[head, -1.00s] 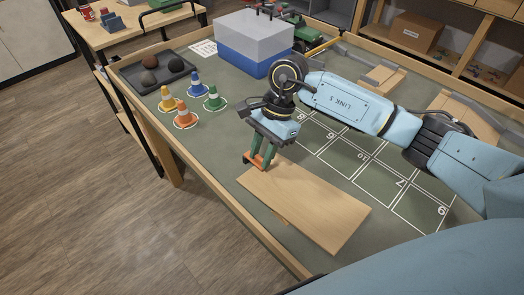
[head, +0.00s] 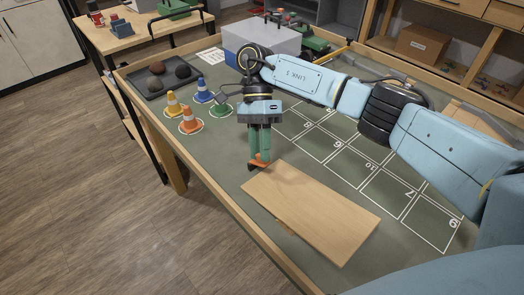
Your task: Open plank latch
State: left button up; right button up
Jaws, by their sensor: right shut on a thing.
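A pale wooden plank (head: 312,212) lies over the near side of the table. At its far left corner is a small orange latch piece (head: 260,160) with a dark part beside it. My right gripper (head: 259,155) points straight down there, its green fingers shut on the orange latch piece. The fingertips partly hide the latch, and its exact position relative to the plank edge is hard to tell. My left gripper is not in view.
Orange, yellow, blue and green cones (head: 190,121) stand left of my right gripper. Behind them are a dark tray (head: 147,88) with rocks and a grey and blue box (head: 262,38). A numbered white grid (head: 345,155) covers the mat. A wooden rim (head: 215,190) edges the table.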

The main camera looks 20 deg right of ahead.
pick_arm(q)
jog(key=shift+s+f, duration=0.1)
pick_arm(e)
jog(key=shift+w+r+g, duration=0.1)
jog(key=shift+w+g, duration=0.1)
jog(key=shift+g, duration=0.1)
jog(key=o, duration=1)
